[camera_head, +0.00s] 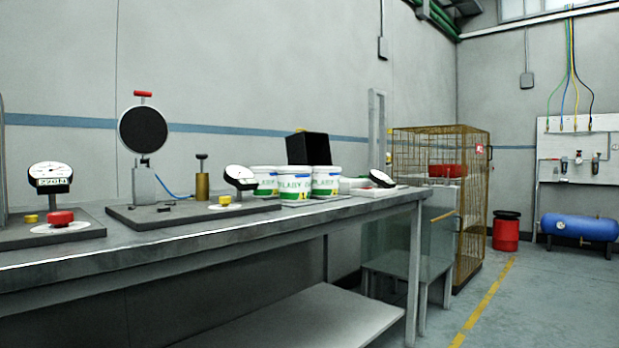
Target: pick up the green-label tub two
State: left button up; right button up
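Three white tubs with green lettering stand close together on the workbench, right of its middle. The left tub (265,181) is partly hidden by a dial gauge. The middle tub (294,185) stands nearest the front edge and shows a yellow mark low on its label. The right tub (326,181) also shows a yellow mark. The digits on the marks are too small to read surely, so I cannot tell which tub is number two. Neither of my grippers is in view.
The long workbench (230,226) carries dial gauges (240,177), a stand with a round black disc (143,130) and a black box (308,149) behind the tubs. A wire cage (440,150) stands past the bench's right end. The floor (540,300) at right is clear.

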aim_at(324, 180)
jog(key=i+l+z, duration=0.1)
jog(key=z, duration=1.15)
jog(key=i, duration=1.5)
jog(key=i+l, duration=0.1)
jog(key=i, duration=1.4)
jog(key=i+l+u, duration=0.1)
jog(key=i, duration=1.4)
jog(key=u, duration=0.45)
jog(key=i+u, duration=0.15)
jog(key=u, duration=0.35)
jog(key=l+u, duration=0.1)
jog(key=u, duration=0.35)
jog(key=i+u, duration=0.1)
jog(key=u, duration=0.35)
jog(key=l+u, duration=0.15)
jog(key=u, duration=0.3)
jog(key=i+j+u, duration=0.15)
jog(key=u, duration=0.3)
jog(key=i+j+u, duration=0.1)
jog(key=u, duration=0.35)
jog(key=i+u, duration=0.2)
jog(key=u, duration=0.25)
